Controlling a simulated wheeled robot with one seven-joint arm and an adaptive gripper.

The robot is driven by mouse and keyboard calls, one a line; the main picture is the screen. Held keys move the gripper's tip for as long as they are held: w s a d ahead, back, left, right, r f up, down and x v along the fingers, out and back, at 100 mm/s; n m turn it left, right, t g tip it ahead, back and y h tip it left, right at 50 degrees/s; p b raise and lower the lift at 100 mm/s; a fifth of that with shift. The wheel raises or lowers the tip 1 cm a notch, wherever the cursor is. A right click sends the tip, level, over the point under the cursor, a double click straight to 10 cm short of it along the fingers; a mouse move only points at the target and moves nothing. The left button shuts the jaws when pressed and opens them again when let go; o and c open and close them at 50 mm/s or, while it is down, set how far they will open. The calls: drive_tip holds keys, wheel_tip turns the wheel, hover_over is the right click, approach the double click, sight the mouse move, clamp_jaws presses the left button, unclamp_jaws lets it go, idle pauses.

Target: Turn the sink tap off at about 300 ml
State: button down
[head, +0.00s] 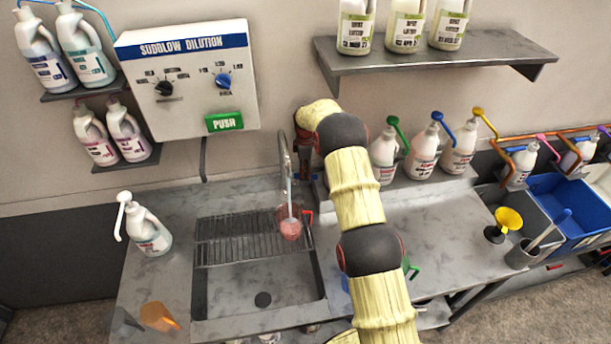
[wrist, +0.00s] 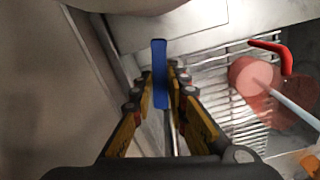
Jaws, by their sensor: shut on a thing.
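The sink tap (head: 283,150) is a tall metal gooseneck over the sink. A pale stream (head: 289,185) runs from it into a clear jug with a red handle (head: 308,217). Pink liquid (head: 290,229) fills the lower part of the jug; its scale is too small to read. In the wrist view the jug's red handle (wrist: 286,56), the pink liquid (wrist: 256,78) and the stream (wrist: 292,106) show at the right. My gripper (wrist: 162,85) is shut on a blue lever (wrist: 159,60). In the head view my arm hides the gripper and lever.
The jug stands on a wire rack (head: 225,240) across the sink (head: 225,295). A white pump bottle (head: 150,235) stands left of the sink. A dilution panel (head: 188,75) hangs on the wall. Bottles line the ledge at right. The counter left of the sink is mostly clear.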

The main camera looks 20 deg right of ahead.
drive_tip(key=shift+w+d+f+n+b, duration=0.15)
drive_tip(key=shift+w+n+b, duration=0.15)
drive_tip(key=shift+n+b, duration=0.5)
drive_tip(key=shift+w+r+n, duration=0.15)
drive_tip(key=shift+r+n, duration=0.05)
drive_tip(key=shift+n, duration=0.5)
drive_tip(key=c, duration=1.7)
unclamp_jaws()
drive_tip(key=shift+c, duration=0.2)
drive_tip(key=shift+r, duration=0.1)
wheel_tip(320, 180, up, 12)
